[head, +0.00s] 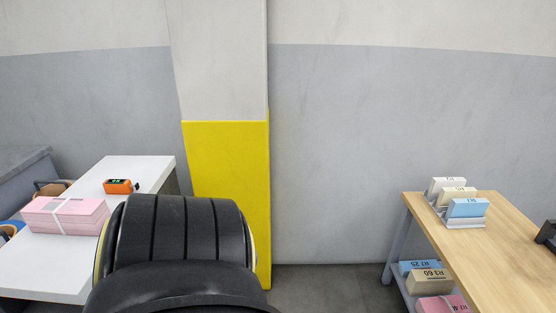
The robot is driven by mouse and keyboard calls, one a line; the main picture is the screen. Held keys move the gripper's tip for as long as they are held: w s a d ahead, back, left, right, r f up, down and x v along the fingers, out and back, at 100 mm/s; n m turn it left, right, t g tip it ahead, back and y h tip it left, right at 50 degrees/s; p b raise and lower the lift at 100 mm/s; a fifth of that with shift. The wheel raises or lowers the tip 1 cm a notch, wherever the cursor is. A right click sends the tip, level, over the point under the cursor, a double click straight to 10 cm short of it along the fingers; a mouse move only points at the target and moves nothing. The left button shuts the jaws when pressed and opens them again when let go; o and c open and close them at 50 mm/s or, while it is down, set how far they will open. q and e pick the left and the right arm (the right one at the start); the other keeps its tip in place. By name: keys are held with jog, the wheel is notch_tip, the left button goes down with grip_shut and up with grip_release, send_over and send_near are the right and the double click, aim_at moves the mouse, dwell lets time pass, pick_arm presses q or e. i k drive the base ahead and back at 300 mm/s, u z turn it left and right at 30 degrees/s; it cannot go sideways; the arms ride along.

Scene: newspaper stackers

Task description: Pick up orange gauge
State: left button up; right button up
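The orange gauge (118,186) is a small orange device with a dark display showing green marks. It lies on the white table (140,168) at the left of the head view, towards the table's back right corner, with a small dark piece at its right end. Neither of my grippers is in view, so their state does not show. A large black ribbed part, which seems to be one of my own arm links, fills the lower middle of the view and hides part of the table's right side.
A strapped pink paper bundle (66,215) sits nearer on the white table. A yellow-and-white pillar (228,150) stands behind. At right, a wooden table (500,225) bears a rack of cards (465,222), with labelled packs (430,281) on its lower shelf. Floor shows between the tables.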

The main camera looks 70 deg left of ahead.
aim_at(111, 186)
jog(key=u, duration=2.15)
jog(key=i, duration=1.45)
jog(key=u, duration=2.55)
